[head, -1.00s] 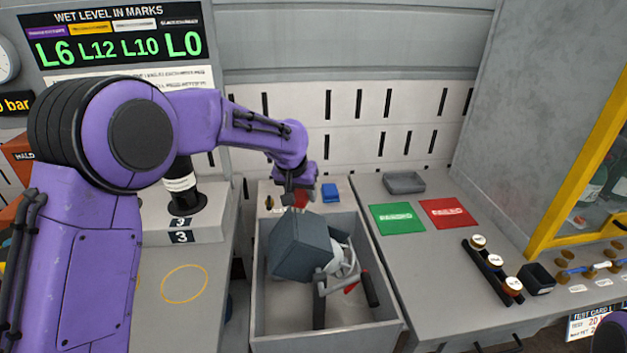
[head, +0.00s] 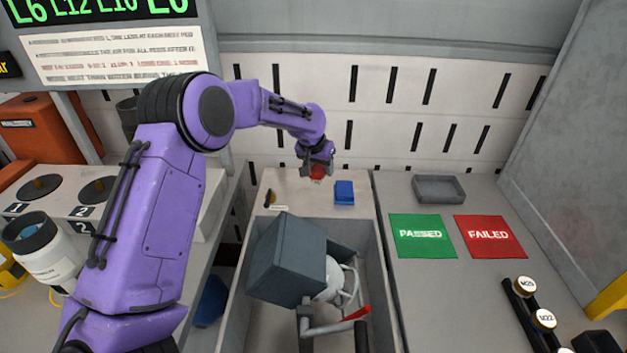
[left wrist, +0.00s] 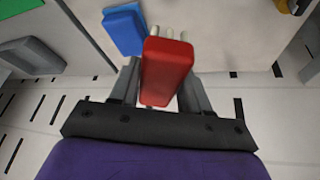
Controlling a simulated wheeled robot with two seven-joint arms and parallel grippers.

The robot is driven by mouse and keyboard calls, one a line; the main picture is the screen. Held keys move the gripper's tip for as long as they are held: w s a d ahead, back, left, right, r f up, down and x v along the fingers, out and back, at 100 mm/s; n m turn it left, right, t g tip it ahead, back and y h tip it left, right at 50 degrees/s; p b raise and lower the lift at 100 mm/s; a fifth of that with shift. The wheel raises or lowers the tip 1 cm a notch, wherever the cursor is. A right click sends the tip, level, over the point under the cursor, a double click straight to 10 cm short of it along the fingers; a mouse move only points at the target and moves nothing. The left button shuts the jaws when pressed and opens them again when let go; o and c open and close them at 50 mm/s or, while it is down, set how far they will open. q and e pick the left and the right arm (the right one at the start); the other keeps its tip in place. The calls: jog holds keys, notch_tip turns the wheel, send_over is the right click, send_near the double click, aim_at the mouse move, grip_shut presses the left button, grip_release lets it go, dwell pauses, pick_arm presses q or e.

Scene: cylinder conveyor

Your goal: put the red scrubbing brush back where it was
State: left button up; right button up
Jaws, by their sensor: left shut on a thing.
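The red scrubbing brush (left wrist: 167,70) is between the fingers of my left gripper in the left wrist view, with pale bristle or peg shapes at its far end. My left gripper (head: 317,166) is shut on it. In the head view only a small red part of the brush (head: 317,173) shows below the gripper, above the pale shelf (head: 310,205) behind the grey bin. A blue block (head: 344,192) lies on that shelf to the right of the brush, and it also shows in the left wrist view (left wrist: 124,30). My right gripper is not in view.
The grey bin (head: 377,255) holds a dark grey box (head: 287,258), a white rounded thing and a red-marked tool. A small dark and yellow item (head: 270,198) lies on the shelf's left. Green PASSED (head: 422,236) and red FAILED (head: 488,236) mats and a grey tray (head: 438,188) lie right.

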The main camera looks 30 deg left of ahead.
pick_arm(q)
send_over(317, 188)
jog(key=f, duration=0.4)
jog(key=s+f, duration=0.1)
jog(key=f, duration=0.1)
jog(key=shift+d+f, duration=0.2)
jog(key=shift+d, duration=0.2)
jog(key=f, duration=0.2)
jog(key=shift+s+a+f+p, duration=0.25)
jog(key=shift+a+f+p, duration=0.05)
jog(key=shift+a+f, duration=0.1)
jog(key=shift+w+d+f, duration=0.1)
jog(key=shift+w+f, duration=0.1)
jog(key=shift+f, duration=0.2)
jog(key=shift+s, duration=0.1)
jog(key=o, duration=1.2)
jog(key=shift+r, duration=0.2)
jog(key=v, duration=1.2)
